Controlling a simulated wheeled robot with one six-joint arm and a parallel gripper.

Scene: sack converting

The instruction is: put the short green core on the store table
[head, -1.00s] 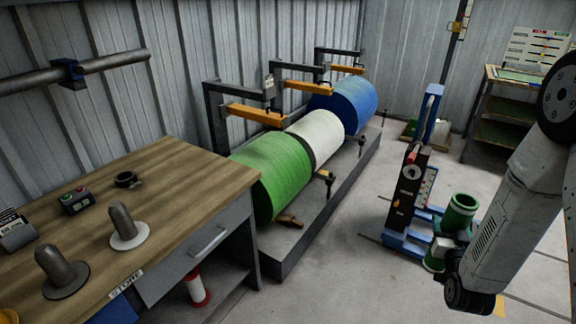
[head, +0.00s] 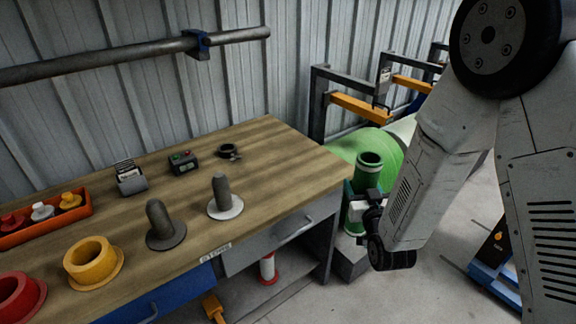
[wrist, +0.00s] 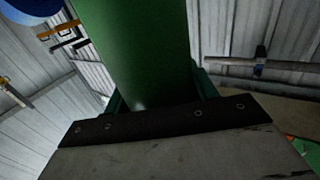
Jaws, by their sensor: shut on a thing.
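The green core (head: 369,163) is a hollow, upright cylinder with a rim. My gripper (head: 362,203) is shut on it and holds it just off the right end of the store table, in front of the big green roll. In the wrist view the green core (wrist: 145,50) fills the middle, close against a dark jaw edge (wrist: 170,118). The store table (head: 275,160) has a wooden top and a "STORE" label on its front edge. The core's lower end is partly hidden by my gripper.
On the table stand a dark peg (head: 160,225), a peg on a white base (head: 224,197), a yellow core (head: 92,262), a red core (head: 18,300), an orange tray (head: 45,222), a label dispenser (head: 130,178), a button box (head: 183,163) and a black clamp (head: 229,151). The right rear of the top is clear.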

